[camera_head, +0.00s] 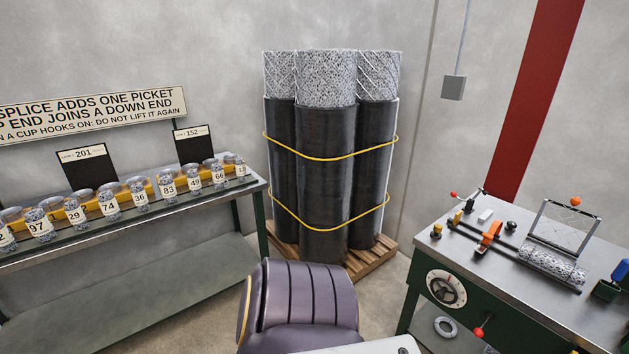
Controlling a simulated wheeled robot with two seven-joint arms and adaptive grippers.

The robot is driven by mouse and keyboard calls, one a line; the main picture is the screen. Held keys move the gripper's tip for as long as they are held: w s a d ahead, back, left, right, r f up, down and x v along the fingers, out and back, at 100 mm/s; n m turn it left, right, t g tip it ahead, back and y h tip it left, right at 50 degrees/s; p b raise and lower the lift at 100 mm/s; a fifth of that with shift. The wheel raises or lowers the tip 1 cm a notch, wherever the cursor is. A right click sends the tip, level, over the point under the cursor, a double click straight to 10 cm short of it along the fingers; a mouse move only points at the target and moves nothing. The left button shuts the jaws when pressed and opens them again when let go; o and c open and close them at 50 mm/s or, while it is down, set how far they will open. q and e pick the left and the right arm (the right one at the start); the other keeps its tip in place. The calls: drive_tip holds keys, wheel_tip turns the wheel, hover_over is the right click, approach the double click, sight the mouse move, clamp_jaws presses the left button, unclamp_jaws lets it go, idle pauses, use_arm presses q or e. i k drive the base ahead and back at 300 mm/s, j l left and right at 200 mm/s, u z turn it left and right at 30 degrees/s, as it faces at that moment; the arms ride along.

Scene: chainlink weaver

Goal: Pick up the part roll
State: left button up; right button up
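A short mesh roll (552,265) lies on its side on the right workbench (478,238), below an upright wire frame. It is the only loose small roll I see on that bench, and I cannot tell for sure that it is the part roll. Several small numbered mesh pieces, such as the one marked 74 (108,208), stand in a row on the left bench. Neither of my grippers is in view.
Tall black-wrapped mesh rolls (323,185) with yellow bands stand on a wooden pallet (378,262) between the benches. The right bench also carries an orange clamp (490,234) and an upright wire frame (565,226).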

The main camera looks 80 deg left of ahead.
sight(218, 173)
drive_tip(key=u, duration=3.5)
